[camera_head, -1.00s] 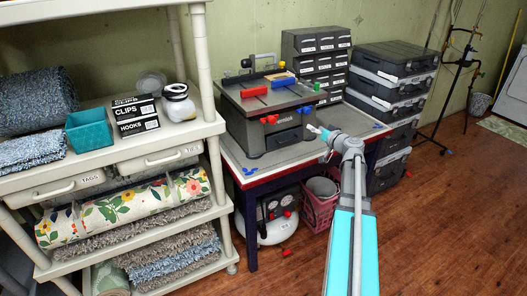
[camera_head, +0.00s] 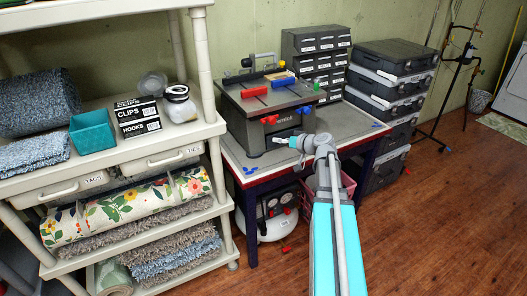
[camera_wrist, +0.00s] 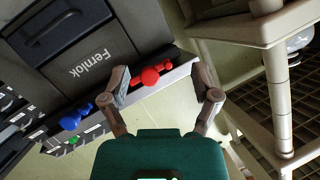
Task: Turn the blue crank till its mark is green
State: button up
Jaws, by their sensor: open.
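The grey bench machine (camera_head: 262,112) stands on the table in the head view. A blue part (camera_head: 306,110), seemingly the crank's knob, sticks out at its right front. In the wrist view the blue part (camera_wrist: 72,120) lies left of my fingers, outside them. A small green piece (camera_wrist: 73,140) shows near it; I cannot tell whether it is the mark. My gripper (camera_head: 285,141) is in front of the machine, low and left of the blue part. In the wrist view my gripper (camera_wrist: 161,86) is open and empty, with a red knob (camera_wrist: 150,75) beyond and between its fingers.
A drawer cabinet (camera_head: 318,62) and stacked cases (camera_head: 393,72) stand to the right. A shelf rack (camera_head: 205,125) stands close on the left.

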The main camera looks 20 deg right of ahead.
jog(key=s+a+f+n+g+p, duration=0.1)
jog(key=s+a+g+p, duration=0.1)
jog(key=a, duration=0.6)
jog(key=shift+a+f+g+y, duration=0.3)
jog(key=shift+f+g+y, duration=0.1)
jog(key=shift+g, duration=0.3)
jog(key=shift+w, duration=0.1)
jog(key=m+t+h+b, duration=0.4)
jog(key=m+t+b, duration=0.2)
jog(key=m+t, duration=0.15)
send_near(309, 112)
jog(key=s, duration=0.3)
jog(key=shift+s+d+f+t, duration=0.15)
jog(key=shift+s+d+t, duration=0.05)
jog(key=shift+s+t, duration=0.05)
jog(key=shift+w+n, duration=0.15)
jog(key=shift+n, duration=0.1)
jog(key=w, duration=0.4)
jog(key=w+a, duration=0.1)
jog(key=w, duration=0.4)
jog(key=w+a, duration=0.1)
jog(key=w, duration=0.3)
jog(key=shift+w, duration=0.2)
